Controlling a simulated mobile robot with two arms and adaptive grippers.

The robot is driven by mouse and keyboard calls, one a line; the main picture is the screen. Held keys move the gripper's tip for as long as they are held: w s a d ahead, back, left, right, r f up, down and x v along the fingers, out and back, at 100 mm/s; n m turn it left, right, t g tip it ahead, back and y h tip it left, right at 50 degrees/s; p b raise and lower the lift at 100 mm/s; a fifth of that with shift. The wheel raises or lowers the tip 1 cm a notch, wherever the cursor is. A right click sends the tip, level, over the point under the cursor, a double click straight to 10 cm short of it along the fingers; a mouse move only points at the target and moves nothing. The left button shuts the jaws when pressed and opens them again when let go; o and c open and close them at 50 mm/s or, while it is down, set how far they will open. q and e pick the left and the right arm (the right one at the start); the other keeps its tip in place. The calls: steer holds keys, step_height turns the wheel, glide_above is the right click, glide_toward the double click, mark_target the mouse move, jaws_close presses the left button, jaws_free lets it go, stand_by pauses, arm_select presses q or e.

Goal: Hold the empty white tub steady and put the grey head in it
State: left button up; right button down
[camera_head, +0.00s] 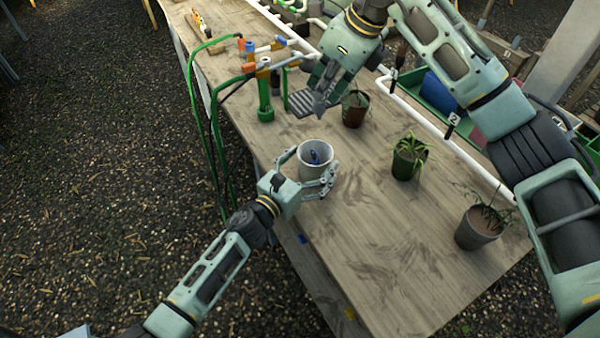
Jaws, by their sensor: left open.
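The white tub (316,171) stands upright on the wooden table near its left edge. A small blue and dark item (314,157) shows inside it, too small to make out. My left gripper (320,178) is open, with its fingers on both sides of the tub; I cannot tell whether they touch it. My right gripper (312,105) is above the table, behind the tub and clear of it.
The wooden table (385,270) is bare at the front. A brown pot (354,115), a green pot (407,164) and a grey pot (477,232) hold plants on the right. A green post (265,104) with hoses stands behind the tub. White pipe (420,115) runs along the right edge.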

arm_select(q)
steer(key=shift+x, duration=0.85)
steer(key=shift+c, duration=0.2)
steer(key=c, duration=1.2)
arm_select(e)
step_height(320, 180, down, 11)
steer(key=c, duration=1.9)
jaws_free()
steer(key=shift+o, duration=0.2)
steer(key=shift+r, duration=0.15)
steer(key=v, duration=1.1)
steer(key=shift+d+r, duration=0.2)
steer(key=shift+r, duration=0.15)
